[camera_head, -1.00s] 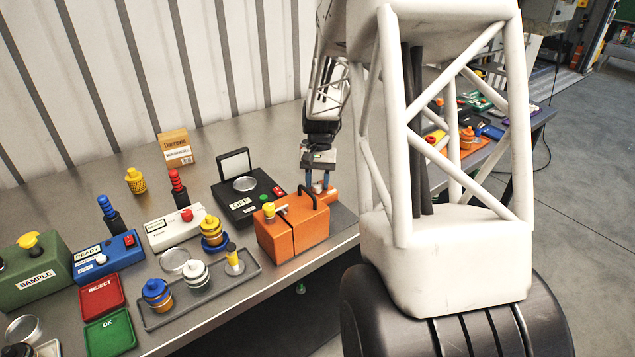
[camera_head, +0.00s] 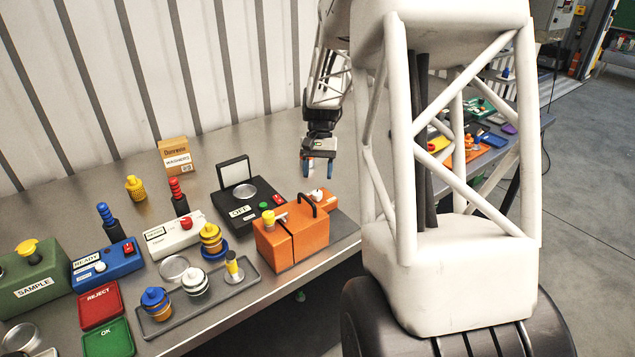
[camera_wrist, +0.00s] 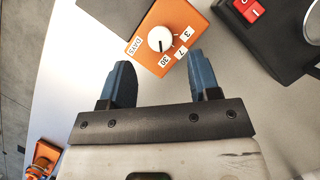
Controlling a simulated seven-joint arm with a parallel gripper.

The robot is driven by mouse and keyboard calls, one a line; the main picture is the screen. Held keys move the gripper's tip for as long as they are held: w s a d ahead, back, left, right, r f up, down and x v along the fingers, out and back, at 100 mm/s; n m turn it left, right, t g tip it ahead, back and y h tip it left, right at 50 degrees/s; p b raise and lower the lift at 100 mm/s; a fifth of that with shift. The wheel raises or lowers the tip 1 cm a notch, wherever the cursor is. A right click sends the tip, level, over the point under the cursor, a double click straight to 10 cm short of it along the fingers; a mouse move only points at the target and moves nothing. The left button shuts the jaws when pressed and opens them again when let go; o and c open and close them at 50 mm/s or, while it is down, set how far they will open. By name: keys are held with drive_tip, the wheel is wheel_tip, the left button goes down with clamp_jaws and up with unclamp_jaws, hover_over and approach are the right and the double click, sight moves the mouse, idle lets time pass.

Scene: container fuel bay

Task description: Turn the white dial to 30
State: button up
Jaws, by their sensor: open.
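The white dial (camera_wrist: 160,39) sits on an orange plate (camera_wrist: 146,61) marked 3, 7, 30 and DAYS. Its dark pointer line points down, toward the 30 label (camera_wrist: 164,61). In the head view the dial (camera_head: 316,195) shows small on the right end of the orange box (camera_head: 291,243). My gripper (camera_head: 318,179) is open and empty above and behind the dial, clear of it. In the wrist view its two blue fingers (camera_wrist: 158,73) are spread apart, with the dial beyond their tips.
A black box with a red switch (camera_head: 278,200) stands left of my gripper, behind the orange box. A grey tray (camera_head: 245,281) with several stacked pieces lies in front.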

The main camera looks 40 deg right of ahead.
drive_tip(key=shift+v, duration=1.25)
drive_tip(key=s+a+r+n+t+h, duration=0.1)
drive_tip(key=s+a+r, duration=0.25)
drive_tip(key=a, duration=0.25)
drive_tip(key=s+a+r+n, duration=0.2)
drive_tip(key=s+a+r, duration=0.15)
drive_tip(key=a, duration=0.25)
drive_tip(key=s+a+r+n+t+h, duration=0.1)
drive_tip(key=s+a+r, duration=0.1)
drive_tip(key=s+a, duration=0.35)
drive_tip(key=s+a+n+t+h, duration=0.1)
drive_tip(key=s+a+n+t, duration=0.2)
drive_tip(key=s+a, duration=1)
drive_tip(key=s+n, duration=0.1)
drive_tip(key=s, duration=0.1)
drive_tip(key=shift+s+r+t, duration=0.25)
drive_tip(key=shift+s+t, duration=0.05)
drive_tip(key=shift+t, duration=0.1)
drive_tip(key=shift+c, duration=0.2)
